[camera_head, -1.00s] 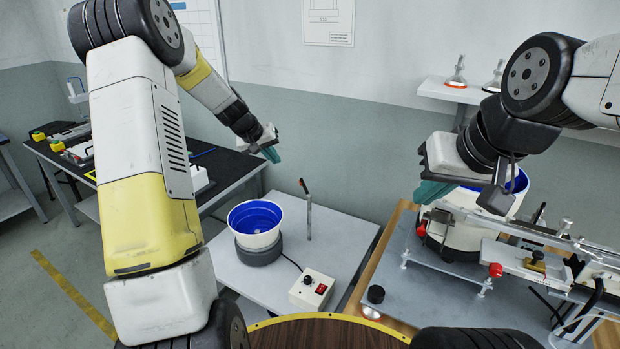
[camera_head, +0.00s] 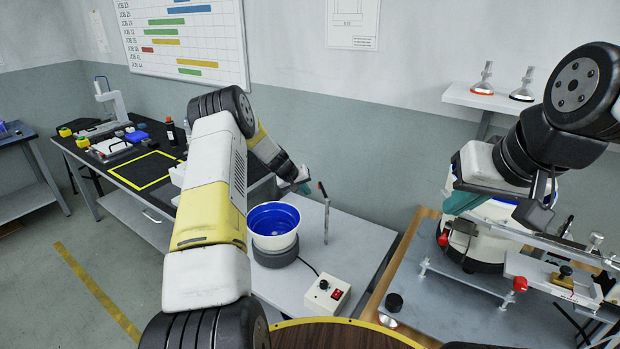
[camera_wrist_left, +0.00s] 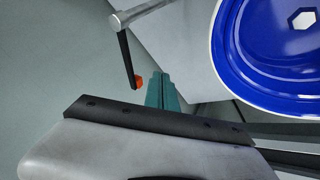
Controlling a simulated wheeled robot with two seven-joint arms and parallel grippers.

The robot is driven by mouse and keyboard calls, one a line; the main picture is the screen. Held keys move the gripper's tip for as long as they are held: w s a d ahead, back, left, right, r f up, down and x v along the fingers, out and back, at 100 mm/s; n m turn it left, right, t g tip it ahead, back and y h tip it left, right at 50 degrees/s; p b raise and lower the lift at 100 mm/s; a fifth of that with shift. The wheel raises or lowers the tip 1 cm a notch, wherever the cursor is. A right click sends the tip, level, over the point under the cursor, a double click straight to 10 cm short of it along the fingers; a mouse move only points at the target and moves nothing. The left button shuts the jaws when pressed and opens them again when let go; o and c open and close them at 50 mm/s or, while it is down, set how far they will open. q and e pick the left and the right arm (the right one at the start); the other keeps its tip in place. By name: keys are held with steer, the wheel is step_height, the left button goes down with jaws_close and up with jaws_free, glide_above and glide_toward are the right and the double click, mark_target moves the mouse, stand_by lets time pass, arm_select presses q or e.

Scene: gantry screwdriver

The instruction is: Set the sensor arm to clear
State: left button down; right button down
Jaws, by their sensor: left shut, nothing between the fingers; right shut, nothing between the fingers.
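The sensor arm (camera_head: 323,191) is a short dark lever with a red-orange tip, on top of a thin grey upright post (camera_head: 326,222) beside the feeder bowl. In the left wrist view the dark lever (camera_wrist_left: 126,58) runs from the metal post end to its orange tip. My left gripper (camera_head: 304,188) is shut and empty, just left of the lever in the head view. In the left wrist view its teal fingers (camera_wrist_left: 162,88) lie close beside the orange tip; I cannot tell whether they touch. My right gripper (camera_head: 458,204) is shut and empty, over the right-hand bench.
The white bowl with blue inside (camera_head: 273,222) stands near the post, and its rim shows close in the left wrist view (camera_wrist_left: 225,75). A control box (camera_head: 327,293) with a red switch sits in front. The right bench carries a rail fixture (camera_head: 540,250).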

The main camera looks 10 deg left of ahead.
mark_target(324, 192)
arm_select(q)
steer(key=shift+w+d, duration=0.25)
steer(key=shift+d, duration=0.35)
steer(key=shift+w+d, duration=0.2)
steer(key=shift+d, duration=0.45)
steer(key=shift+w+d, duration=0.25)
steer(key=shift+d, duration=0.35)
